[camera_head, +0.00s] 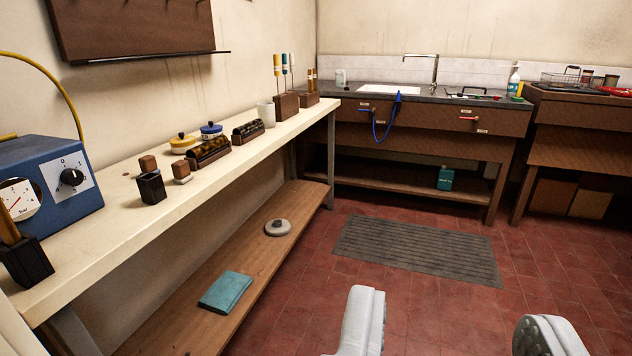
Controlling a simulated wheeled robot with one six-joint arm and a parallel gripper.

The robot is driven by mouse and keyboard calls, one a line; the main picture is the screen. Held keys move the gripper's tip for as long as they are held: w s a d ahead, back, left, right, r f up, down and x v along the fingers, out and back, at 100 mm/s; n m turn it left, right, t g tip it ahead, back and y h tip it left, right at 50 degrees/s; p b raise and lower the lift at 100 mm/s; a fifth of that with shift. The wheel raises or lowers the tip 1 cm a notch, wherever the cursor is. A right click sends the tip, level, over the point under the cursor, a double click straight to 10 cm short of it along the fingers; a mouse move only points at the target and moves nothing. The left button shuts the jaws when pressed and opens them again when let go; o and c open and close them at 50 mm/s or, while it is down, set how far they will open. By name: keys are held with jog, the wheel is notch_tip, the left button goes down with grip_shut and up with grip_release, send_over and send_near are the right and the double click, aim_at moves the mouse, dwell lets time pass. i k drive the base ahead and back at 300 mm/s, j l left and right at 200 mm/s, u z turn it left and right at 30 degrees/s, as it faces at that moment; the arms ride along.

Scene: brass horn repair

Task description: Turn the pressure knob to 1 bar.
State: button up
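The black pressure knob (71,177) sits on a white numbered plate on the front of a blue box (40,160) at the left end of the bench. A 0 shows above the knob; its pointer setting is too small to read surely. A round white gauge (20,199) marked bar, with a red needle, is left of the knob and partly cut off by the frame edge. My gripper (455,330) is open and empty at the bottom right, its two pale fingers wide apart over the floor, far from the knob.
The cream bench (215,180) carries small dark blocks, yellow and blue tins, a white mug (266,114) and upright tools. A black holder (26,262) stands before the gauge. A sink counter (430,97) is at the back. The red floor by a grey mat (418,250) is free.

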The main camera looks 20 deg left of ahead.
aim_at(70, 176)
jog(key=i+u, duration=0.45)
jog(key=i, duration=0.15)
jog(key=i+l+u, duration=0.3)
jog(key=i+u, duration=0.25)
jog(key=u, duration=1.35)
